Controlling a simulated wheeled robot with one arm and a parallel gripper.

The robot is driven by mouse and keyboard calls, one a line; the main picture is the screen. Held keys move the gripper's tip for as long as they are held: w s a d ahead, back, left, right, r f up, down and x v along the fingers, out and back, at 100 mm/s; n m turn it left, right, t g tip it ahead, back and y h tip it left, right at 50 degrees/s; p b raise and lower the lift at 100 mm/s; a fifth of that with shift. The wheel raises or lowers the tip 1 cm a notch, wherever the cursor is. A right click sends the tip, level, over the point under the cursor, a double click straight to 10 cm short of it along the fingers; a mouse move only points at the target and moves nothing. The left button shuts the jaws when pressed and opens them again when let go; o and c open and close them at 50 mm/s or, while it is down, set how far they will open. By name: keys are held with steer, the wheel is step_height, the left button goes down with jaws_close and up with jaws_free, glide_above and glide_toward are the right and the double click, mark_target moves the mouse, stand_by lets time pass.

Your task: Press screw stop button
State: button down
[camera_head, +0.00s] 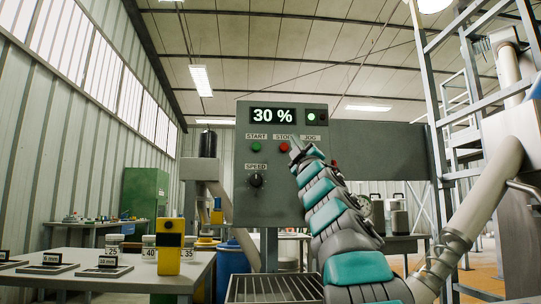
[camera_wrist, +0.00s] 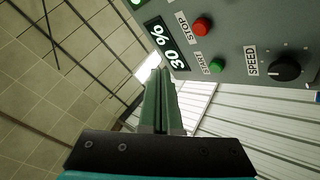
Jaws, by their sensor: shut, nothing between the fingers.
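The grey control panel (camera_head: 270,205) stands upright ahead and reads 30 %. Its red STOP button (camera_head: 284,148) sits under the STOP label, right of the green START button (camera_head: 256,148). In the wrist view the red STOP button (camera_wrist: 201,26) is at the top, with the green START button (camera_wrist: 217,66) below it. My gripper (camera_head: 294,143) is in front of the panel, its tip just right of the STOP button and covering part of its label. In the wrist view my gripper (camera_wrist: 160,72) has its fingers together and empty, visibly apart from both buttons.
The SPEED knob (camera_head: 256,180) is at the panel's lower left. My arm hides the area below the JOG label (camera_head: 310,137). A table (camera_head: 180,283) with a yellow block (camera_head: 169,255) stands at left. A metal frame (camera_head: 440,120) and pipe (camera_head: 475,205) stand at right.

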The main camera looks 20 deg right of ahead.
mark_target(287, 149)
steer(key=shift+w+a+r+n+t+y, duration=0.2)
steer(key=shift+a+r+n+t+y, duration=0.1)
steer(key=shift+n+y, duration=0.15)
steer(key=shift+w, duration=0.1)
steer(key=shift+w+d+p, duration=0.4)
steer(key=shift+w+p, duration=0.5)
steer(key=shift+w, duration=0.5)
steer(key=shift+w+d+p, duration=0.45)
steer(key=shift+w+p, duration=0.45)
steer(key=shift+w, duration=0.45)
steer(key=shift+w+d+p, duration=0.4)
steer(key=shift+w+p, duration=0.5)
steer(key=shift+w, duration=0.5)
steer(key=shift+w, duration=0.1)
steer(key=shift+w+d+p, duration=0.1)
steer(key=shift+w+p, duration=0.15)
steer(key=shift+p, duration=0.1)
steer(key=shift+w+d+p, duration=0.15)
steer(key=shift+w+p, duration=0.35)
